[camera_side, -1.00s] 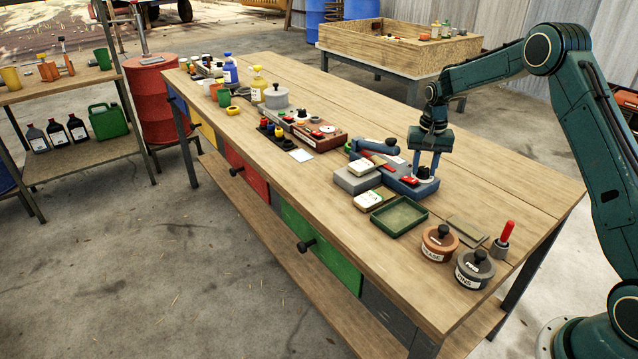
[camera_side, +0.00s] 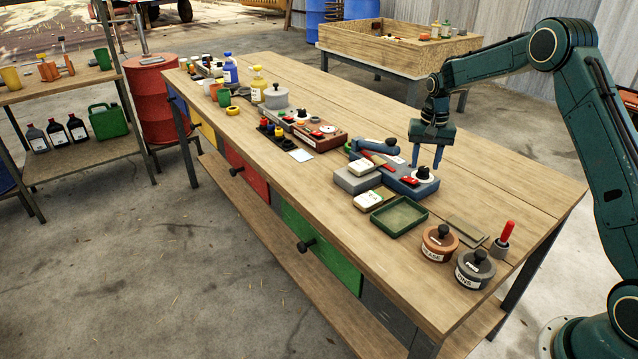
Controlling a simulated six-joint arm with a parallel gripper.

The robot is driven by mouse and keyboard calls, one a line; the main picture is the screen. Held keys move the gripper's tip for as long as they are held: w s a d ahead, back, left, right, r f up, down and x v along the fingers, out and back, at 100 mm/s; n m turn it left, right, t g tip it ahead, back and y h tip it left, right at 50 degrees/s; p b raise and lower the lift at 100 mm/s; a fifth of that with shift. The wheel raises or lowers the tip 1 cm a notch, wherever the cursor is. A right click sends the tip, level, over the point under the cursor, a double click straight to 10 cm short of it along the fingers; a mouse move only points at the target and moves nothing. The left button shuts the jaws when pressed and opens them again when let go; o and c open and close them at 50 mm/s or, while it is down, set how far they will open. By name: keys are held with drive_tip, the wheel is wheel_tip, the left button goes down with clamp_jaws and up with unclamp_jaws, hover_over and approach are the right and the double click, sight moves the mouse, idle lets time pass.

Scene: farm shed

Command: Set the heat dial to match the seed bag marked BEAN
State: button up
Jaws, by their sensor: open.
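My gripper (camera_side: 426,167) is open and empty, fingers pointing down, just above and behind the dial. The dial is clear of the fingers as far as I can tell. Neither bag's marking is readable here, nor is the dial's setting.
A green tray (camera_side: 399,228), a brown GREASE pot (camera_side: 439,252), a grey PINS pot (camera_side: 475,278) and a red-handled tool (camera_side: 502,243) stand at the right. A brown box with a dial (camera_side: 320,140) and a bottle (camera_side: 257,90) are farther left. The bench behind is bare.

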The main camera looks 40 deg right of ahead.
sight(424, 168)
wheel_tip(424, 168, up, 12)
idle(0.5)
idle(0.3)
drive_tip(key=s+a+r+n+t, duration=0.3)
drive_tip(key=s+a+r+n, duration=0.1)
drive_tip(key=s+a+r, duration=0.95)
drive_tip(key=s+a+f+n+t, duration=0.1)
drive_tip(key=s+a+f+n, duration=0.1)
drive_tip(key=s, duration=0.8)
drive_tip(key=s+a+f+n+t, duration=0.1)
drive_tip(key=s+a+f+n, duration=0.2)
drive_tip(key=s, duration=0.7)
drive_tip(key=shift+a+f+t, duration=0.3)
drive_tip(key=shift+a+f, duration=0.05)
drive_tip(key=shift+a, duration=0.75)
